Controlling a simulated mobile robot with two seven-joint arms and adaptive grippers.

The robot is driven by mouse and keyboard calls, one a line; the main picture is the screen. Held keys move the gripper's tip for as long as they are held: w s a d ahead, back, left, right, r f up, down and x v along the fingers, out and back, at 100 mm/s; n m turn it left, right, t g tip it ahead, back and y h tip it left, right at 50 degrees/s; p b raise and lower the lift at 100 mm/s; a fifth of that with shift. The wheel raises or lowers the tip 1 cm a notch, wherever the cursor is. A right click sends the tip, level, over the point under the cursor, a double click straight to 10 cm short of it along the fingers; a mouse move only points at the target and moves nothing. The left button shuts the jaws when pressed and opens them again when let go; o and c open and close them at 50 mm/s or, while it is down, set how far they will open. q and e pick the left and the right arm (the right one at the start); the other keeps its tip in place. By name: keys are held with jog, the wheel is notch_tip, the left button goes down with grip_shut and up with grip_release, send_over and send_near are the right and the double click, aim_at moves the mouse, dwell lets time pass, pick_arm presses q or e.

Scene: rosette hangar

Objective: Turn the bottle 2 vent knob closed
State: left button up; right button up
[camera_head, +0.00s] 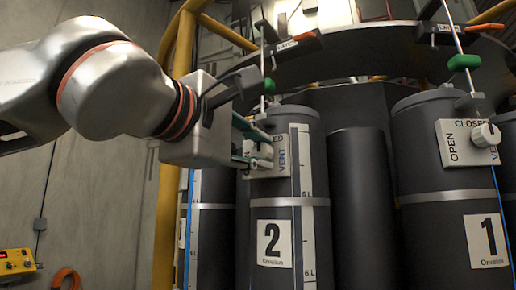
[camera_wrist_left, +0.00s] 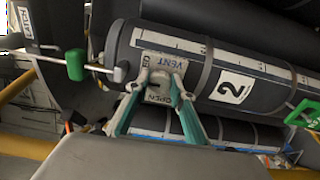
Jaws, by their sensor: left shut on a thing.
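Bottle 2 (camera_head: 270,214) is a dark grey cylinder with a "2" label, standing left of centre in the head view. Its vent plate (camera_head: 281,162) faces my left gripper, and part of its lettering is covered. My left gripper (camera_head: 262,152) reaches in from the left and is shut on the vent knob, with its green-edged fingers on either side. In the left wrist view the fingers close around the pale knob (camera_wrist_left: 160,79) between the plate's OPEN and CLOSED words. The knob's pointing direction is hard to tell. My right gripper is not in view.
Bottle 1 (camera_head: 440,228) stands to the right with its own white vent knob (camera_head: 487,135). A dark cylinder (camera_head: 361,205) stands between the bottles. Green-handled rods (camera_head: 464,62) hang above. A yellow pipe (camera_head: 172,205) and a yellow control box (camera_head: 17,262) are at left.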

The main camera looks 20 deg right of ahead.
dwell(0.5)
pick_arm(q)
jog(key=o, duration=1.1)
jog(key=shift+o, duration=0.2)
jog(key=v, duration=1.2)
